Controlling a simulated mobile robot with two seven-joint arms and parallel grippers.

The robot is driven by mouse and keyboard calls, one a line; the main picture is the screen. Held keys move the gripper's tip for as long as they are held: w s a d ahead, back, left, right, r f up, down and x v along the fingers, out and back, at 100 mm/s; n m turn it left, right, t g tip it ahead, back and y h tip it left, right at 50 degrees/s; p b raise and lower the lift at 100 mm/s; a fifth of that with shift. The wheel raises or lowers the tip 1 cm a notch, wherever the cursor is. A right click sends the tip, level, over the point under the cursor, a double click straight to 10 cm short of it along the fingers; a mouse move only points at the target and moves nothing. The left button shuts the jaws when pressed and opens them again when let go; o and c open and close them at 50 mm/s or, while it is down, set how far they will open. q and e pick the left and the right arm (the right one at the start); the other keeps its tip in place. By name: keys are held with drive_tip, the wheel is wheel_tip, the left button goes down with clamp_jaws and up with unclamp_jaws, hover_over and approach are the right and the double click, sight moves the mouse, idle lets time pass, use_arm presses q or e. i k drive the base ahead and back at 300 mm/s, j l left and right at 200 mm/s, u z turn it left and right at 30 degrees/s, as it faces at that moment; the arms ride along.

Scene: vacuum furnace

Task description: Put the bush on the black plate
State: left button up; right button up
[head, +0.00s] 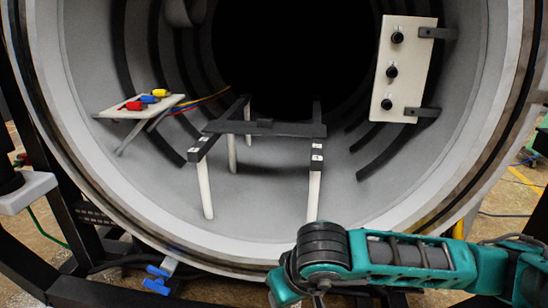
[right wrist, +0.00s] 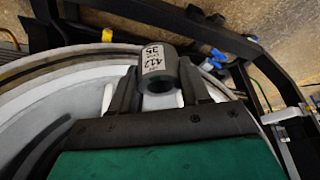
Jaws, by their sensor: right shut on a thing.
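The bush (right wrist: 157,66) is a dark grey hollow cylinder with a white printed label, seen in the right wrist view. My right gripper (right wrist: 160,80) is shut on it, one finger on each side. The head view shows my right arm at the lower right, but not its fingers or the bush. A black plate-like crosspiece (head: 265,129) spans a black frame on white posts inside the furnace. The held bush is away from this frame. My left gripper is not in view.
The round furnace rim (head: 130,225) curves around the opening. A pale shelf (head: 128,111) with red, blue and yellow parts stands inside at left. A white panel (head: 404,68) with black knobs is at right. Blue clamp parts (head: 157,279) sit below the rim.

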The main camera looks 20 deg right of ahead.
sight(307, 132)
drive_tip(key=i+l+u, duration=0.1)
drive_tip(key=i+l, duration=0.2)
drive_tip(key=i, duration=0.2)
drive_tip(key=i+l+u, duration=0.15)
drive_tip(key=i+l, duration=0.2)
drive_tip(key=i, duration=0.15)
